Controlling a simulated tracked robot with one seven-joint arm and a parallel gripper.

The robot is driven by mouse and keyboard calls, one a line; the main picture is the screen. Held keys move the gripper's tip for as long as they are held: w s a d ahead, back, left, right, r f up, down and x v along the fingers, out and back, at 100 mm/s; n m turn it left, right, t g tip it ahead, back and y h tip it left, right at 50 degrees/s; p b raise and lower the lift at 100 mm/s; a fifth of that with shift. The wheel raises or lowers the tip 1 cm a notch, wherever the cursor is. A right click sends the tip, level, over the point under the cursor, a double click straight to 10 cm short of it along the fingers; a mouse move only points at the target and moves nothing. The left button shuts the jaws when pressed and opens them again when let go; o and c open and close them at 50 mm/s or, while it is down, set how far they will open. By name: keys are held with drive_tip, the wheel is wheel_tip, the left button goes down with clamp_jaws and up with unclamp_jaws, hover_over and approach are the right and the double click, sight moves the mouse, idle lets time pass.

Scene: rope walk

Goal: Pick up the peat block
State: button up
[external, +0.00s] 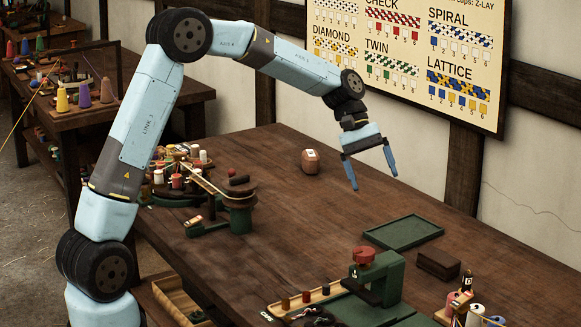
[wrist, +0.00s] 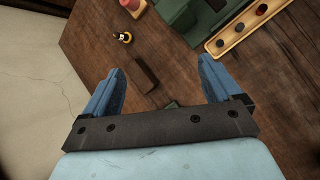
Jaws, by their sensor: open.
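The peat block appears to be the dark brown rectangular block (external: 438,264) lying on the table, right of the shallow green tray (external: 404,245). In the wrist view the dark block (wrist: 143,76) shows between my fingers, nearer the left one. My gripper (external: 374,181) is open and empty, its blue fingers pointing down in the air above the table. It is behind and left of the block, well apart from it. The wrist view shows both spread fingers (wrist: 159,66) with nothing between their tips; the gripper's crossbar hides most of the tray.
A green machine with a red knob (external: 363,256) stands in front of the block. A wooden strip with coloured pegs (external: 302,303) lies beside it. Several spools and a small bottle (external: 467,283) stand at the right. A brown ball-like object (external: 310,161) sits at the back. The middle table is clear.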

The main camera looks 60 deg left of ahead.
drive_tip(key=w+f+n+h, duration=0.3)
drive_tip(key=w+f, duration=0.6)
drive_tip(key=n+h, duration=0.3)
drive_tip(key=n, duration=0.1)
approach(438, 254)
drive_tip(key=a, duration=0.3)
drive_tip(key=shift+s+a+r, duration=0.2)
drive_tip(key=shift+s+r, duration=0.15)
drive_tip(key=shift+d+f+n+h, duration=0.15)
drive_tip(key=shift+n+h, duration=0.15)
drive_tip(key=x, duration=0.8)
drive_tip(key=shift+w, duration=0.15)
drive_tip(key=shift+x, duration=2.7)
drive_tip(key=shift+w, duration=0.15)
drive_tip(key=c, duration=1.2)
drive_tip(key=shift+o, duration=0.2)
